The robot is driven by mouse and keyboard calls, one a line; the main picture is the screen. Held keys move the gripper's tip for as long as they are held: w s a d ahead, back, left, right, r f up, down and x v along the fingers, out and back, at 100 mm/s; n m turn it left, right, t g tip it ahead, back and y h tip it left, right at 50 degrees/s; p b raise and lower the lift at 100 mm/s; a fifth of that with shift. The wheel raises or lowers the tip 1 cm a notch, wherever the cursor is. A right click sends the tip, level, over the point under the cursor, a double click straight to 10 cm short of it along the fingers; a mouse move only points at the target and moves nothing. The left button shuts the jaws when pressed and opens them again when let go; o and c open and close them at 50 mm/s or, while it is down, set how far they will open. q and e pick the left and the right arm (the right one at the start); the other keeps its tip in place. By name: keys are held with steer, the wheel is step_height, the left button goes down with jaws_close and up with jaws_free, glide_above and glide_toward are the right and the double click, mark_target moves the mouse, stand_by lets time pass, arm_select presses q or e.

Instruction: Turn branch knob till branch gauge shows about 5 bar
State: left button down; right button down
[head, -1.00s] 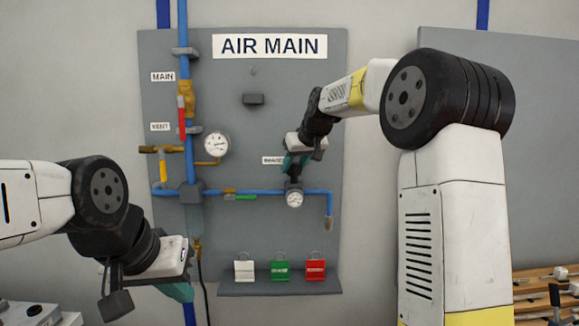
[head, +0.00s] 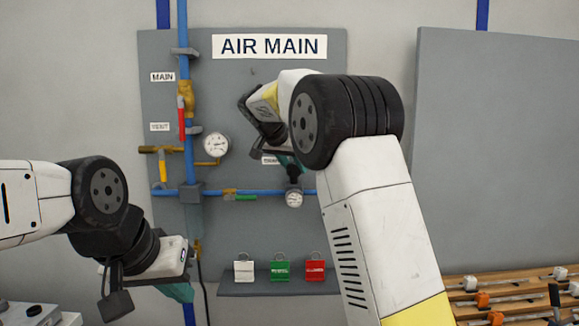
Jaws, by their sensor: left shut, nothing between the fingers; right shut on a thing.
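The branch gauge (head: 294,198) is a small white dial on the blue horizontal pipe, below my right gripper. Its needle is too small to read. The branch knob (head: 293,173) is a dark part just above the gauge, partly hidden by the gripper. My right gripper (head: 290,165) reaches in from the right and is shut on the knob; its fingertips are largely hidden by the arm.
A larger gauge (head: 216,145) sits upper left of the branch. A wooden rack (head: 500,300) is at lower right.

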steer(key=m+g+h, duration=0.1)
steer(key=m, duration=0.2)
steer(key=m+g+h, duration=0.2)
steer(key=m, duration=0.1)
steer(key=shift+f+g, duration=0.1)
steer(key=shift+g, duration=0.2)
steer(key=shift+a+m, duration=0.1)
steer(key=shift+m, duration=0.2)
steer(key=c, duration=1.2)
jaws_free()
